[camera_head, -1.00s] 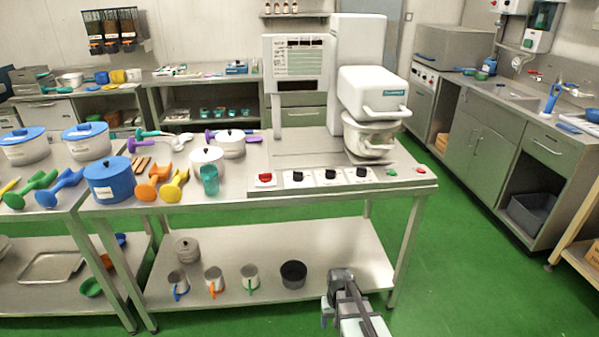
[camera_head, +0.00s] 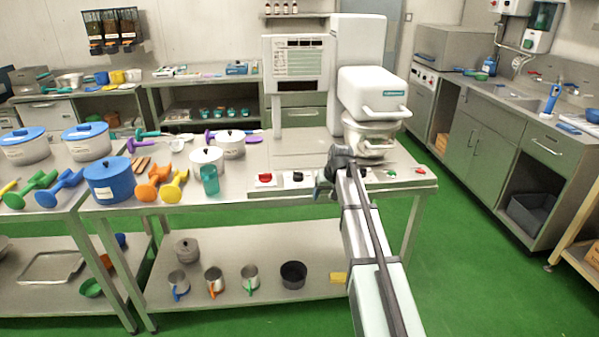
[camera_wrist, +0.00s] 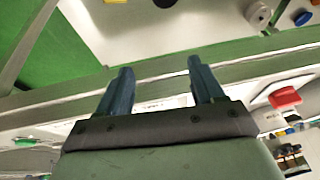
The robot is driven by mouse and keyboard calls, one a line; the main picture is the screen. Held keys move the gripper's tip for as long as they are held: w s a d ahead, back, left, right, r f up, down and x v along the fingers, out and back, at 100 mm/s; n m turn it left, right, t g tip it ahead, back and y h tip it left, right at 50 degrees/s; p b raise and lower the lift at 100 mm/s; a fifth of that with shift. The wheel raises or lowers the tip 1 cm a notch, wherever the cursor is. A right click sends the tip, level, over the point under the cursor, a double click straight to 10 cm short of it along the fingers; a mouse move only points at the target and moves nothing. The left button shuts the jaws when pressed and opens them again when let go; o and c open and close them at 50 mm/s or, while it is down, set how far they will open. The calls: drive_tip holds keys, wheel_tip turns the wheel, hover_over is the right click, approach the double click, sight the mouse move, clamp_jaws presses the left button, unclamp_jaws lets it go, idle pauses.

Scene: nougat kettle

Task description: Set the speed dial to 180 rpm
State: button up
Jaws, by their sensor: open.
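The control panel (camera_head: 253,186) runs along the front of the table below the mixing machine (camera_head: 372,92). On it a red knob (camera_head: 265,179) and one black dial (camera_head: 298,176) show in the head view. The other two black dials are hidden behind my arm and gripper, and I cannot read which is the speed dial or its setting. My gripper (camera_head: 324,186) is at the panel's front, right of the visible black dial. In the wrist view its blue fingers (camera_wrist: 160,64) are apart with nothing between them, and the red knob (camera_wrist: 285,97) lies to their right.
A green button (camera_head: 391,172) and a red button (camera_head: 421,170) sit at the panel's right end. The lower shelf (camera_head: 230,300) holds several cups and pots.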

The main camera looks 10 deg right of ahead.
drive_tip(key=w+a+r+n+y, duration=0.1)
drive_tip(key=w+r+n, duration=0.2)
drive_tip(key=w+r, duration=0.35)
drive_tip(key=w+a+r+n+y, duration=0.15)
drive_tip(key=w+r, duration=0.25)
drive_tip(key=r, duration=0.6)
drive_tip(key=n+g, duration=0.2)
drive_tip(key=n, duration=0.5)
approach(298, 176)
drive_tip(key=x, duration=0.8)
drive_tip(key=shift+w, duration=0.4)
drive_tip(key=shift+c, duration=0.4)
drive_tip(key=c, duration=0.9)
drive_tip(key=shift+c, duration=0.2)
